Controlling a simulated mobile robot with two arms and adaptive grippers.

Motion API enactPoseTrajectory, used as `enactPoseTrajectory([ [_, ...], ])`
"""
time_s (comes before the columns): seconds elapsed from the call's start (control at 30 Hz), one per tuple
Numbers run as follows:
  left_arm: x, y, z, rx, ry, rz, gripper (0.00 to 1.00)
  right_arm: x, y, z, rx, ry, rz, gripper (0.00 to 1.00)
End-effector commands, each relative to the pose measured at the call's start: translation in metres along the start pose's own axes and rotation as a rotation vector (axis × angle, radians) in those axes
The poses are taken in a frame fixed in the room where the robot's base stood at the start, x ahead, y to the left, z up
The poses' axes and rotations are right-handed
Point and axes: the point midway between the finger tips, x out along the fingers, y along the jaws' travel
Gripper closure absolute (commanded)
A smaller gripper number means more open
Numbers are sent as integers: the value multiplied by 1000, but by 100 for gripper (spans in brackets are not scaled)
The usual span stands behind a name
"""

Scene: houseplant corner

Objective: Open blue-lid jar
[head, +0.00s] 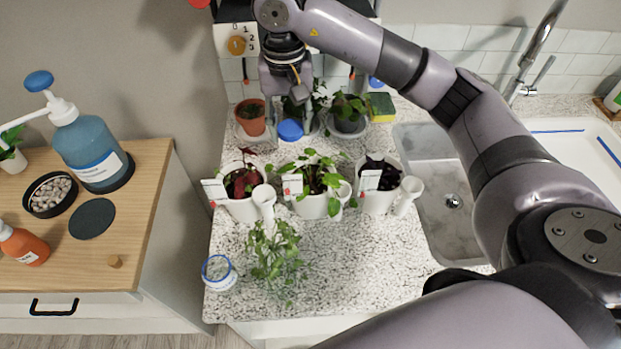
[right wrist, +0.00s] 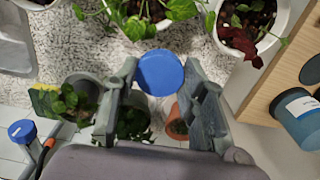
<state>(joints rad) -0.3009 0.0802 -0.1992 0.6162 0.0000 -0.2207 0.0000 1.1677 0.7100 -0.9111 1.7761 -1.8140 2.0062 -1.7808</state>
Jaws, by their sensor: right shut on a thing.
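The blue lid (head: 290,130) is held between the fingertips of my right gripper (head: 287,103), above the counter near the back row of pots. In the right wrist view the blue lid (right wrist: 160,72) shows as a round disc between the two fingers. A small round jar (head: 218,272) with pale contents and a blue ring at its mouth stands at the counter's front left. No lid shows on it, and it is well apart from my right gripper. My left gripper is not in view.
Three white pots with plants, one of them the middle pot (head: 314,200), stand between gripper and jar. A leafy plant (head: 273,252) is right of the jar. The sink (head: 440,165) is at right. A wooden-topped cabinet (head: 150,185) with bottles stands at left.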

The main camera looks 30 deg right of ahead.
Motion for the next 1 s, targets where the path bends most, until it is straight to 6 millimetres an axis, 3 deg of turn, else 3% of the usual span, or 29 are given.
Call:
enactPoseTrajectory([
  [0.5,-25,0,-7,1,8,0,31,118,-1,1,0,-5,2,95],
  [0.67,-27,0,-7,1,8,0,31,131,0,1,0,-2,1,95],
  [0.93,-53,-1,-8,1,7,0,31,128,42,1,2,-3,4,95],
  [1.0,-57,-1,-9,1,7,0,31,137,40,2,-1,-5,1,95],
])
